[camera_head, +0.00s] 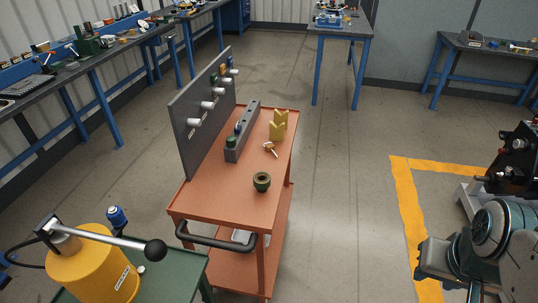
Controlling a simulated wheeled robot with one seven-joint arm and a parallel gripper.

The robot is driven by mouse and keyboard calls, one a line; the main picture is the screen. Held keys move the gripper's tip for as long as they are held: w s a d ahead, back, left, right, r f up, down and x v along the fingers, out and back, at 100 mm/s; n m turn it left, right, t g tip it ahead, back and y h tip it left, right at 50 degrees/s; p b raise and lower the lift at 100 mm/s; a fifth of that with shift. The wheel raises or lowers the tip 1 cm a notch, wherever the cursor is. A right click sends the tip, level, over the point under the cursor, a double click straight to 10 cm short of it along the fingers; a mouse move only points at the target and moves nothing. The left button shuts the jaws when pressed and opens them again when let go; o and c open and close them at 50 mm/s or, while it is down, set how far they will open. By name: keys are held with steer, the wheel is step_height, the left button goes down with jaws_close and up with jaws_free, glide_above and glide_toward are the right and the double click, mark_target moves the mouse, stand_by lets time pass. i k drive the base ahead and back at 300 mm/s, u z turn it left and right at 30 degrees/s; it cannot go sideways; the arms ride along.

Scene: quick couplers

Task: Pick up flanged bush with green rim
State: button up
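A short round bush (262,181) with a dark green, ring-like top and a hole in it stands on the orange cart top (225,203), near its front right part. It stands apart from the other parts there. A small green-topped part (231,141) sits at the near end of the grey block on the same cart; it is too small to tell whether it has a flange.
A grey upright panel (190,125) with white pegs lines the cart's left side. The grey block (246,130), yellow V-shaped blocks (277,130) and a small brass-coloured part (270,149) stand behind the bush. A black handle (215,243) crosses the front. Floor is open right of the cart.

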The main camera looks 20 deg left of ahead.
mark_target(262, 183)
steer(key=u, duration=0.9)
steer(key=i, duration=1.15)
steer(key=u, duration=1)
